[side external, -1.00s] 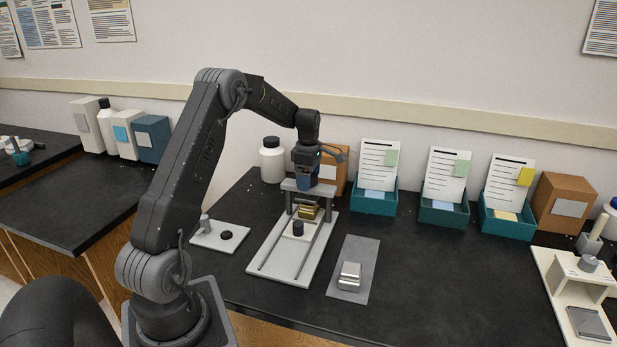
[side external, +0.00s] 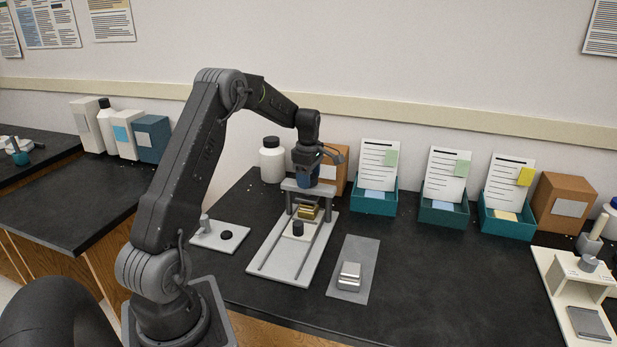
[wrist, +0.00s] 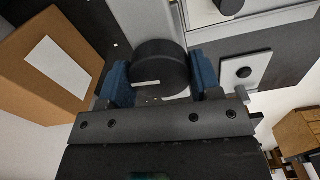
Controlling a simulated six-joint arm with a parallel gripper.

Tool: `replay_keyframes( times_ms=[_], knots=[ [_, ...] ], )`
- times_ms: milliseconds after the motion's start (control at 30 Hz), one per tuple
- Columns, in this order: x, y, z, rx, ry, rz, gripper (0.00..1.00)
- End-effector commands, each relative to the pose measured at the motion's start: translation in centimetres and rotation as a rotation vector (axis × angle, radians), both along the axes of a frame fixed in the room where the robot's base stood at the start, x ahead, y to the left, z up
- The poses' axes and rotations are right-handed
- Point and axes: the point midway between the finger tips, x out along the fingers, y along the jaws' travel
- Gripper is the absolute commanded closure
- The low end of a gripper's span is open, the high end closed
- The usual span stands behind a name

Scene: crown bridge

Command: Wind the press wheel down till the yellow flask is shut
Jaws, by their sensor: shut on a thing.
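My gripper (side external: 306,178) is above the crossbar of the press (side external: 305,188), pointing down. In the wrist view its two blue fingers (wrist: 160,80) are shut on the black press wheel (wrist: 160,62), one on each side. The wheel has a short white mark on its face. In the side view the wheel is hidden by the gripper. The yellow flask (side external: 308,212), a shiny brass block shape, stands under the crossbar between the press posts. A small black cylinder (side external: 298,228) stands on the sliding plate in front of it. I cannot tell how the flask halves meet.
A grey mat (side external: 345,295) with silver blocks (side external: 349,275) lies right of the press. A cardboard box (side external: 333,172) and white bottle (side external: 272,160) stand behind. Teal card trays (side external: 372,204) line the back right.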

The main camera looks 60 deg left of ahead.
Motion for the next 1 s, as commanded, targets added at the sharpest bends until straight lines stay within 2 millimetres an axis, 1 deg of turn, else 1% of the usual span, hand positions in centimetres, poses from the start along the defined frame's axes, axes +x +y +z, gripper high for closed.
replay_keyframes(
  times_ms=[1000],
  knots=[
    [0.00, 0.04, 0.09, 0.001, -0.001, -0.940, 0.66]
  ],
)
